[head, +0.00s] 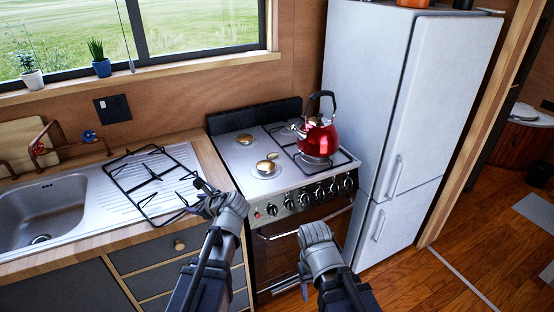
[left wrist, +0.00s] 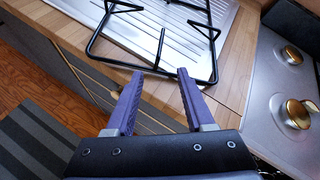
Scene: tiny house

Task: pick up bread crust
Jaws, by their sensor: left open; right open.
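I see no bread crust in either view. My left gripper (head: 197,197) is over the front edge of the counter, by the near right corner of a black pan grate (head: 150,176). In the left wrist view its two purple fingers (left wrist: 158,76) are apart with nothing held between them. The grate (left wrist: 158,48) shows at the fingertips there; I cannot tell whether they touch it. My right gripper (head: 305,280) hangs in front of the oven door, open; its fingers are mostly hidden behind its own wrist.
The stove (head: 240,152) has bare brass burners and a red kettle (head: 319,138) on its right grate. A sink (head: 40,215) is at left, under a window sill with potted plants. A white fridge (head: 385,110) stands right of the stove. Wooden floor is clear at lower right.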

